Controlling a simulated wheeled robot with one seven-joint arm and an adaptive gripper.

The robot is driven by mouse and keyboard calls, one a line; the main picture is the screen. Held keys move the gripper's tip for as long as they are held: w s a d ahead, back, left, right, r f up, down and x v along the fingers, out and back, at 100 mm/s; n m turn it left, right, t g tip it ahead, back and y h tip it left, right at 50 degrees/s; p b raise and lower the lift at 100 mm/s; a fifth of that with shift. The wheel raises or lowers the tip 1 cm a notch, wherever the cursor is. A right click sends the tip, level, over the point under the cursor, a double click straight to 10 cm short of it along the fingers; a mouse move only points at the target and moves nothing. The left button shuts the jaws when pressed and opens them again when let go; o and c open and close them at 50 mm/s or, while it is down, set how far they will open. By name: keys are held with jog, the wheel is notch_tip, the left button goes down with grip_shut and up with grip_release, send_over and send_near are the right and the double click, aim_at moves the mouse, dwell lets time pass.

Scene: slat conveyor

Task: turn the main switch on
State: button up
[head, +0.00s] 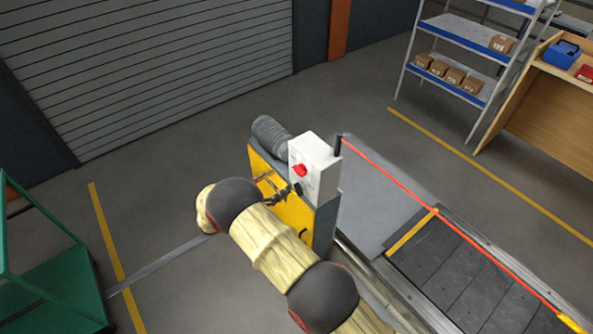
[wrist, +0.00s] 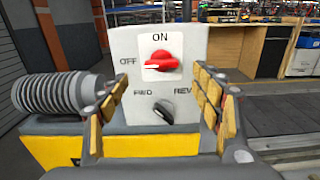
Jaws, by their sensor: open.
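The main switch is a red rotary knob (wrist: 163,62) on a white plate on the front of a pale control box (head: 327,157). Its handle lies about level, in line with the OFF mark at its left; ON is printed above it. The knob also shows in the head view (head: 300,170). My gripper (wrist: 161,78) is open and empty in front of the box, one finger on each side of the knob in the wrist view. I see no contact with the knob. In the head view my gripper (head: 279,194) is small and dark beside the box.
A black selector knob (wrist: 163,110) sits below the red one, with REV at its right. A grey ribbed hose (wrist: 60,93) is left of the box, above a yellow panel (wrist: 110,148). The slat conveyor (head: 455,265) with a red cord (head: 390,178) runs to the right.

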aim_at(297, 173)
jog(key=shift+x, duration=4)
jog(key=c, duration=0.3)
jog(key=c, duration=0.8)
jog(key=shift+c, duration=0.3)
jog(key=shift+f+m+b, duration=0.1)
jog(key=shift+m+b, duration=0.2)
jog(key=shift+b, duration=0.05)
jog(key=m+b, duration=0.8)
jog(key=b, duration=0.1)
jog(key=m+b, duration=0.9)
jog(key=shift+s+f, duration=0.2)
jog(key=shift+m, duration=0.3)
